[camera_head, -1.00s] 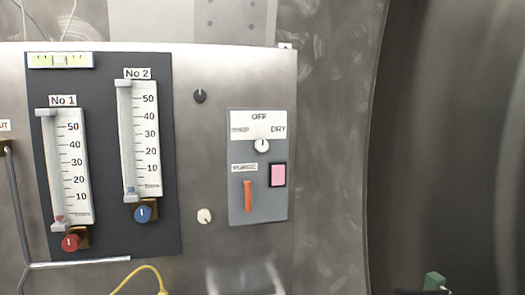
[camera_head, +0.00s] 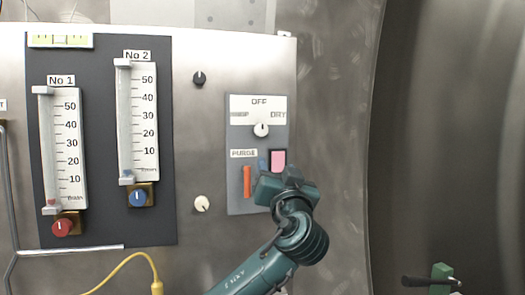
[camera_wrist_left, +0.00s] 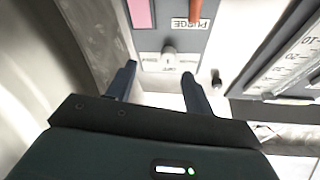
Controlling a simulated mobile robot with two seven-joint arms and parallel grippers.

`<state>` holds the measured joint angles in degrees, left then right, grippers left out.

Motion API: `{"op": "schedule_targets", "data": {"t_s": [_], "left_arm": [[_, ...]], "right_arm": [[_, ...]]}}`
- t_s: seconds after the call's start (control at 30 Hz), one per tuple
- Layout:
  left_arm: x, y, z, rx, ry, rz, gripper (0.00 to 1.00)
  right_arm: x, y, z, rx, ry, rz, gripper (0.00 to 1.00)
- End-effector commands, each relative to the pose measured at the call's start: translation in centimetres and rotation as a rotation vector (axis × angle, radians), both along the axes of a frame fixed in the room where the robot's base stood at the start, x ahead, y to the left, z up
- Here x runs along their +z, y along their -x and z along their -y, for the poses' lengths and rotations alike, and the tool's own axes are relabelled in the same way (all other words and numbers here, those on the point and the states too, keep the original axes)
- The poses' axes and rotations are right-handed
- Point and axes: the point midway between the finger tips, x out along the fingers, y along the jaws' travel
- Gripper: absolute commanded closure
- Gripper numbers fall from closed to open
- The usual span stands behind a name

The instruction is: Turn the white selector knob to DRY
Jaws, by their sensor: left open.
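The white selector knob (camera_head: 261,129) is on the grey switch panel (camera_head: 240,200), below a white label with OFF at top centre and DRY at right. Its mark seems to point up at OFF. My left gripper (camera_head: 276,165) is in front of the panel, below the knob and by the pink button, and partly hides the panel's lower right. In the left wrist view, the panel appears upside down. The knob (camera_wrist_left: 168,53) shows between the open fingers (camera_wrist_left: 158,72), beyond their tips, with nothing held. Contact is not visible. My right gripper is not in view.
The pink button (camera_head: 279,158) and orange PURGE lever (camera_head: 247,182) are close to my left gripper. A black knob (camera_head: 199,79) and cream knob (camera_head: 202,204) are left of the panel. Two flow gauges stand further left. Bare curved wall (camera_head: 340,150) lies right.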

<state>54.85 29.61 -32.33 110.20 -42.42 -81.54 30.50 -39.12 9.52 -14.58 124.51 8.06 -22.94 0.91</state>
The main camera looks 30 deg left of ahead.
Motion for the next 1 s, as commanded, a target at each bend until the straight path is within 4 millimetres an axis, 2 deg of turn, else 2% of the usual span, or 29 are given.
{"op": "schedule_targets", "data": {"t_s": [0.03,0.1,0.37,0.77,1.0], "left_arm": [[1.2,0.5,-0.4,0.015,0.012,0.036,0.48],[2.1,1.0,-0.8,0.029,0.027,0.066,0.48],[2.9,0.6,-1.5,0.035,0.034,0.079,0.48],[6.0,-4.4,-6.7,0.037,0.034,0.077,0.48],[7.2,-6.8,-9.0,0.034,0.034,0.078,0.48]], "right_arm": [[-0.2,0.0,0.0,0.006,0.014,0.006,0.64],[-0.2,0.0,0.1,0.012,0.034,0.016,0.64],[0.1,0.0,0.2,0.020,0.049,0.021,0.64],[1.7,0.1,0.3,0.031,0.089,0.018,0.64],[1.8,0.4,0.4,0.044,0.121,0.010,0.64]]}}
